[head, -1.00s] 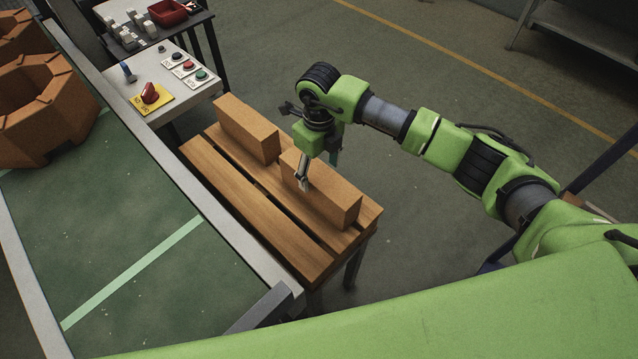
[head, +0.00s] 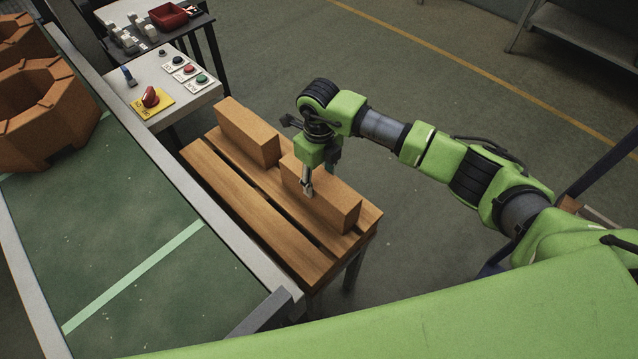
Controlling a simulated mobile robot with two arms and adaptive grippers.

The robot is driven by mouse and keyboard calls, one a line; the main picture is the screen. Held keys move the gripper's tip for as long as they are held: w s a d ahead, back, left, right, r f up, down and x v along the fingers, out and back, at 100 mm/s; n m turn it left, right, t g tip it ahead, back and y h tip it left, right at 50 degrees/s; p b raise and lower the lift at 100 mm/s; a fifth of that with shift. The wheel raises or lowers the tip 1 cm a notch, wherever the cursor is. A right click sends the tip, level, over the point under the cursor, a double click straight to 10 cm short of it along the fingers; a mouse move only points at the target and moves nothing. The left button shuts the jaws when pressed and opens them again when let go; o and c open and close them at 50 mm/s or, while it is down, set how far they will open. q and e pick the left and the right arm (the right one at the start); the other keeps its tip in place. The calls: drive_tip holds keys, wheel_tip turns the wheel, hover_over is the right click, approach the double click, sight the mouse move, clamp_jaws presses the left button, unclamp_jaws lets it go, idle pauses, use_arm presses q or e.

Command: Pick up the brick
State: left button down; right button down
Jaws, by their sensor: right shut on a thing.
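Two orange-brown bricks stand on edge on a slatted wooden table in the head view. The nearer brick (head: 334,207) is at the right end of the table (head: 225,190). The farther brick (head: 247,133) stands behind it to the left, apart from it. My right gripper (head: 308,188) comes down over the nearer brick and is shut on it, with one finger against its front face. The other finger is hidden behind the brick. The brick appears upright and still at the table top. My left gripper is not in view.
A conveyor with a green belt (head: 120,240) and a metal side rail runs along the table's left. Ring-shaped brick stacks (head: 45,110) stand on it. A control panel (head: 165,90) with a red switch and buttons is behind the table. Floor to the right is open.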

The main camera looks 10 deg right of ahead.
drive_tip(key=shift+w+r+b, duration=0.1)
drive_tip(key=shift+r+b, duration=0.25)
drive_tip(key=shift+r, duration=0.3)
drive_tip(key=shift+a+r+b, duration=0.25)
drive_tip(key=shift+r+b, duration=0.25)
drive_tip(key=shift+r, duration=0.65)
drive_tip(key=a+r+b, duration=0.4)
drive_tip(key=a+r, duration=0.5)
drive_tip(key=a, duration=0.4)
drive_tip(key=shift+s+a+r, duration=0.2)
drive_tip(key=shift+a+r, duration=0.15)
